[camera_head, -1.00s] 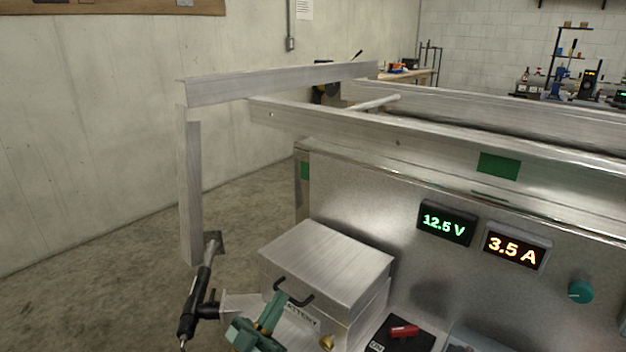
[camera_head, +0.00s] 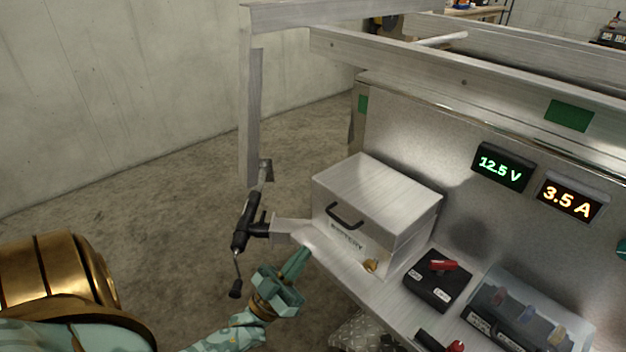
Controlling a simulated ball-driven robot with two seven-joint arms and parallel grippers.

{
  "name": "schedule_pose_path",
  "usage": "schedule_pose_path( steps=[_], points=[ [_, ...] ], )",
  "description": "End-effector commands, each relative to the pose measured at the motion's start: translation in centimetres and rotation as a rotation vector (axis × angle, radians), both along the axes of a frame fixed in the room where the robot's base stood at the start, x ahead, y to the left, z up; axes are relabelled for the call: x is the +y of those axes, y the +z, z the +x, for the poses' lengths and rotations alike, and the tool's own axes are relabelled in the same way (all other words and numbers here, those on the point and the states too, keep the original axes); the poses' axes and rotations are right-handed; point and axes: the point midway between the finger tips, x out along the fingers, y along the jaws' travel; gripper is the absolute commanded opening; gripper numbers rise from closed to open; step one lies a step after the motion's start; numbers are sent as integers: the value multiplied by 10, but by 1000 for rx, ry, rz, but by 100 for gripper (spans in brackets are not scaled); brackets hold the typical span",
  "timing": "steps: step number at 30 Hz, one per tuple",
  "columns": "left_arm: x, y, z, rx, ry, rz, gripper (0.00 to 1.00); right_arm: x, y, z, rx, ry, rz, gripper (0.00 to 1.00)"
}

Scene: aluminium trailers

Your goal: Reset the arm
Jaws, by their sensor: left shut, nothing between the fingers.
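My left arm comes in from the lower left, gold and pale green. Its green left gripper (camera_head: 296,262) is shut and empty, just in front of the near edge of the metal shelf. My right gripper is not in view.
A black hand tool (camera_head: 243,222) hangs at the shelf's left end beside the aluminium post (camera_head: 248,110). A black switch box (camera_head: 438,280) with a red lever and a clear-covered box (camera_head: 525,310) stand on the shelf. Concrete floor (camera_head: 150,190) lies open at left.

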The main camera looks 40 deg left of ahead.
Motion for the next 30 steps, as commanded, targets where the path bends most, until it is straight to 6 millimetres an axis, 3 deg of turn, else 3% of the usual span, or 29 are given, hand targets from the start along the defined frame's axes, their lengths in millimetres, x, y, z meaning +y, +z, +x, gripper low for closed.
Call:
schedule_pose_path(
  steps=[10,13,14,16,19,22,24,26,27,30],
  points=[
    [0,-5,-4,3,-3,-1,0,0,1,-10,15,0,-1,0],
    [-2,-16,4,71,2,28,0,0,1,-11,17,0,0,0],
    [-3,-25,8,118,9,44,0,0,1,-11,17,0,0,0],
    [-2,-65,16,292,34,95,0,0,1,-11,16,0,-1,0],
    [-5,-146,8,623,66,161,0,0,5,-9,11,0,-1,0],
    [-10,-227,-33,972,82,221,0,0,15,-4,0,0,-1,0],
    [-16,-274,-76,1200,80,260,0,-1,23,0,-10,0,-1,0],
    [-22,-307,-120,1385,72,290,0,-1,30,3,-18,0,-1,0],
    [-27,-325,-152,1502,64,314,0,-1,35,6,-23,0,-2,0],
    [-40,-355,-237,1775,30,369,0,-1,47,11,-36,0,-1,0]
  ],
)
